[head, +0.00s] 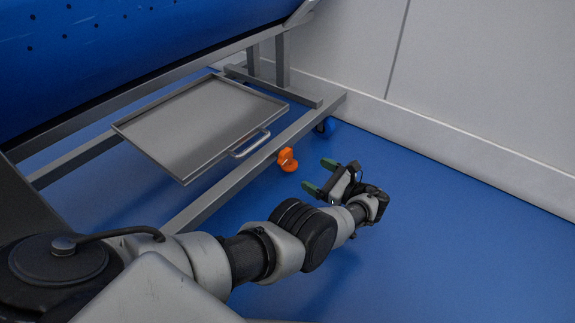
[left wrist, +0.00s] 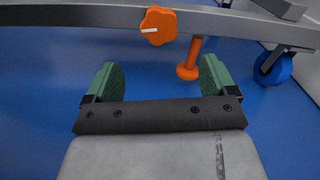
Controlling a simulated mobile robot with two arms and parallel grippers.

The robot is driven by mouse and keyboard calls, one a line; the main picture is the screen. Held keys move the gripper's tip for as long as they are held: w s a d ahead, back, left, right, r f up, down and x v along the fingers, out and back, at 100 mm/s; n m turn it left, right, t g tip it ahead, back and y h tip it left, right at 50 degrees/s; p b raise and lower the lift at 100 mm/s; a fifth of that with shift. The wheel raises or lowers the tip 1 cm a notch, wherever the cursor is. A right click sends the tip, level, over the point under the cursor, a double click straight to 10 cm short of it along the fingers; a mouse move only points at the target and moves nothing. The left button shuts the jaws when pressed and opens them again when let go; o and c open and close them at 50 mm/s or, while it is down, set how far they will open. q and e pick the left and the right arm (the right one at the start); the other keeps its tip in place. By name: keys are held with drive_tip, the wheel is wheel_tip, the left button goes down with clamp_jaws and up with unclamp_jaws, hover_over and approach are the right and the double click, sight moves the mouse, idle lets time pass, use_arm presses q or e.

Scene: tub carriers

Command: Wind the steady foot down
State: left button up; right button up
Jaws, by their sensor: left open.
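The orange knob (left wrist: 159,25), lobed and with a white mark, sits on the front of the grey frame rail in the left wrist view. In the head view the orange knob (head: 287,158) shows beside the rail. My left gripper (head: 320,176) is open and empty, its green fingers pointing at the knob, with a gap between. In the left wrist view its fingers (left wrist: 158,68) spread wider than the knob. My right gripper is out of view.
The grey frame rail (head: 228,187) runs below a blue perforated tub (head: 120,35). A metal tray (head: 205,120) with a handle sits on the frame's left. A blue castor (head: 327,125) is near the pale wall (head: 470,90). Blue floor right of my left arm is clear.

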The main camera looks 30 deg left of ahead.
sight(288, 160)
use_arm(q)
drive_tip(key=a, duration=1)
drive_tip(key=shift+w+a, duration=0.35)
drive_tip(key=shift+w, duration=0.05)
drive_tip(key=shift+c, duration=0.3)
drive_tip(key=c, duration=0.9)
drive_tip(key=shift+o, duration=0.2)
drive_tip(key=shift+n, duration=0.4)
